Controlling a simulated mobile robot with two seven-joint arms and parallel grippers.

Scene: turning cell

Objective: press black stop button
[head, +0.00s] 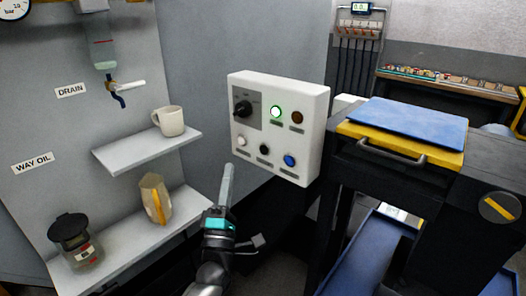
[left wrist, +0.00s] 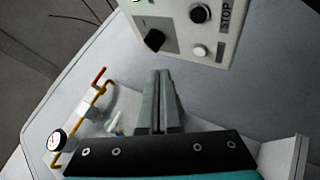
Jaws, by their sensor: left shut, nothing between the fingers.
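A white control box (head: 310,100) stands in the middle of the head view. The black stop button (head: 264,149) sits in its lower row, between a white button (head: 242,141) and a blue one (head: 289,160). In the left wrist view the black button (left wrist: 200,14) shows near the top, beside a STOP label (left wrist: 228,15). My left gripper (head: 229,168) is shut and empty, its fingers pointing up, left of and below the black button in the head view. Its closed fingertips also show in the left wrist view (left wrist: 160,73), apart from the button. My right gripper is not in view.
A black cart (head: 350,160) stands at right.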

